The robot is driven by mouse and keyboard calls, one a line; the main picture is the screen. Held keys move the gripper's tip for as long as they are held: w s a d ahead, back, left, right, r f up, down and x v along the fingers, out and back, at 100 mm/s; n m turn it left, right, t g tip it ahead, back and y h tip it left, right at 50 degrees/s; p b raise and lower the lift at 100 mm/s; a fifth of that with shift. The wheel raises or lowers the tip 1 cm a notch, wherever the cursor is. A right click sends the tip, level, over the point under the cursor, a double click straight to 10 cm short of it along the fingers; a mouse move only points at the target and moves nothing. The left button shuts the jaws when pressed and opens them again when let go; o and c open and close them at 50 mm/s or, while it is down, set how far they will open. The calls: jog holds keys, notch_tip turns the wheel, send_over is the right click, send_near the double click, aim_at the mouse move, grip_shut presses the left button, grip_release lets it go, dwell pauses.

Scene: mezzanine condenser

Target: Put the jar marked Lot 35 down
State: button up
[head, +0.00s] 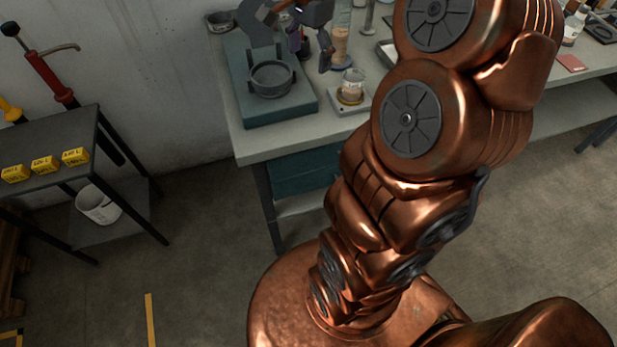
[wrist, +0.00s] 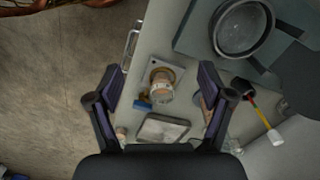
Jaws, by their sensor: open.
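A clear glass jar (head: 351,84) with tan contents stands upright on a small pale plate (head: 338,102) near the bench's front edge. In the wrist view a jar (wrist: 161,88) on a light square plate (wrist: 176,72) lies between my fingers in the picture, beyond their tips. Its marking is too small to read, so I cannot tell whether it is Lot 35. My gripper (wrist: 160,73) is open and nothing shows held in it. In the head view my gripper (head: 312,46) is at the top, above the bench and behind the jar, partly cut off by the frame.
A dark stand with a round ring (head: 270,79) is left of the jar on the bench (head: 252,145). A shallow tray (wrist: 163,129) and a blue item (wrist: 143,105) are close to the jar. A side cart (head: 50,180) with yellow blocks stands left; open floor lies between.

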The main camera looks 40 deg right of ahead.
jog(key=s+a+f+n, duration=0.2)
jog(key=s+a+n, duration=0.7)
jog(key=a, duration=0.3)
jog(key=s+a+f+n+g, duration=0.1)
jog(key=s+a+f+n, duration=0.1)
jog(key=s+n, duration=0.2)
jog(key=s+a+f+n, duration=0.3)
jog(key=s+n, duration=0.1)
jog(key=s, duration=0.5)
jog(key=shift+s+a+f+g, duration=0.25)
jog(key=shift+f+g, duration=0.1)
jog(key=shift+g, duration=0.05)
